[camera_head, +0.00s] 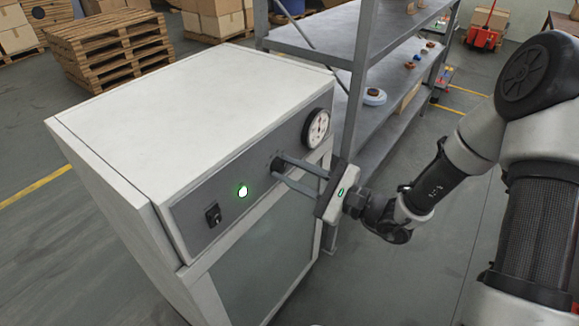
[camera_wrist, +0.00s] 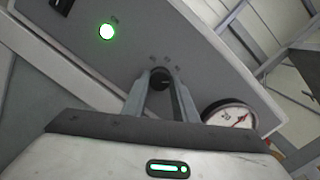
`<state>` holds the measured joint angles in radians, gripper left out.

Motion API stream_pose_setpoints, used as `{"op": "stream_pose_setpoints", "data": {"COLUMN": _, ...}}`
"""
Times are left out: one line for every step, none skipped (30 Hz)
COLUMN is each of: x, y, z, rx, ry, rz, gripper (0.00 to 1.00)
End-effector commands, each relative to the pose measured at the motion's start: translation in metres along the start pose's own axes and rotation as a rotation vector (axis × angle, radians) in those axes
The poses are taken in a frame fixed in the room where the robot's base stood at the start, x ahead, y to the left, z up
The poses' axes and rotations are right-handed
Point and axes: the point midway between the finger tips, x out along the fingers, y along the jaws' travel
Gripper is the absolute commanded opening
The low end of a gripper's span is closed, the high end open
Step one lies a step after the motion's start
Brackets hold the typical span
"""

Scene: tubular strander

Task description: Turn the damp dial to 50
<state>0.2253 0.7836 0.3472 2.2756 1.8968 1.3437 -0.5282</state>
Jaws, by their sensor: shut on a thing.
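The damp dial (camera_head: 278,164) is a dark round knob on the grey front panel (camera_head: 246,143) of a white cabinet. In the wrist view the dial (camera_wrist: 161,77) sits between my fingertips, with small marks above it that are too small to read. My gripper (camera_head: 284,169) reaches in from the right and is shut on the dial. It also shows in the wrist view (camera_wrist: 161,82), with a finger on each side of the knob. The fingers hide part of the knob, and I cannot tell its exact setting.
A round gauge (camera_head: 316,128) is right of the dial. A lit green lamp (camera_head: 242,191) and a black switch (camera_head: 212,214) are to its left. A metal shelf (camera_head: 385,90) stands close behind the cabinet. Wooden pallets (camera_head: 108,48) are at the back left. Floor is clear at the lower right.

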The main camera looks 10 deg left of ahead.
Motion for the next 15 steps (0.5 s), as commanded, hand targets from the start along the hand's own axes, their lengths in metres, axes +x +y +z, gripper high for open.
{"op": "stream_pose_setpoints", "data": {"x": -0.0006, "y": -0.0009, "z": 0.0009, "rx": 0.035, "ry": 0.0, "rz": -0.003, "gripper": 0.03}}
{"op": "stream_pose_setpoints", "data": {"x": -0.0006, "y": -0.0009, "z": 0.0009, "rx": 0.056, "ry": -0.001, "rz": -0.004, "gripper": 0.03}}
{"op": "stream_pose_setpoints", "data": {"x": -0.0005, "y": -0.0008, "z": 0.0009, "rx": 0.08, "ry": -0.002, "rz": -0.006, "gripper": 0.03}}
{"op": "stream_pose_setpoints", "data": {"x": -0.0005, "y": -0.0006, "z": 0.0008, "rx": 0.099, "ry": -0.003, "rz": -0.007, "gripper": 0.03}}
{"op": "stream_pose_setpoints", "data": {"x": -0.0004, "y": -0.0004, "z": 0.0008, "rx": 0.115, "ry": -0.004, "rz": -0.008, "gripper": 0.03}}
{"op": "stream_pose_setpoints", "data": {"x": -0.0004, "y": -0.0004, "z": 0.0008, "rx": 0.137, "ry": -0.005, "rz": -0.01, "gripper": 0.03}}
{"op": "stream_pose_setpoints", "data": {"x": -0.0004, "y": -0.0004, "z": 0.0008, "rx": 0.15, "ry": -0.006, "rz": -0.011, "gripper": 0.03}}
{"op": "stream_pose_setpoints", "data": {"x": -0.0004, "y": -0.0004, "z": 0.0007, "rx": 0.163, "ry": -0.007, "rz": -0.012, "gripper": 0.03}}
{"op": "stream_pose_setpoints", "data": {"x": -0.0005, "y": -0.0004, "z": 0.0005, "rx": 0.18, "ry": -0.007, "rz": -0.013, "gripper": 0.03}}
{"op": "stream_pose_setpoints", "data": {"x": -0.0005, "y": -0.0003, "z": 0.0003, "rx": 0.19, "ry": -0.008, "rz": -0.014, "gripper": 0.03}}
{"op": "stream_pose_setpoints", "data": {"x": -0.0005, "y": -0.0002, "z": 0.0001, "rx": 0.199, "ry": -0.008, "rz": -0.014, "gripper": 0.03}}
{"op": "stream_pose_setpoints", "data": {"x": -0.0006, "y": 0.0, "z": -0.0001, "rx": 0.211, "ry": -0.008, "rz": -0.015, "gripper": 0.03}}
{"op": "stream_pose_setpoints", "data": {"x": -0.0006, "y": 0.0001, "z": -0.0002, "rx": 0.218, "ry": -0.009, "rz": -0.016, "gripper": 0.03}}
{"op": "stream_pose_setpoints", "data": {"x": -0.0006, "y": 0.0001, "z": -0.0003, "rx": 0.224, "ry": -0.009, "rz": -0.016, "gripper": 0.03}}
{"op": "stream_pose_setpoints", "data": {"x": -0.0006, "y": 0.0002, "z": -0.0004, "rx": 0.23, "ry": -0.009, "rz": -0.016, "gripper": 0.03}}
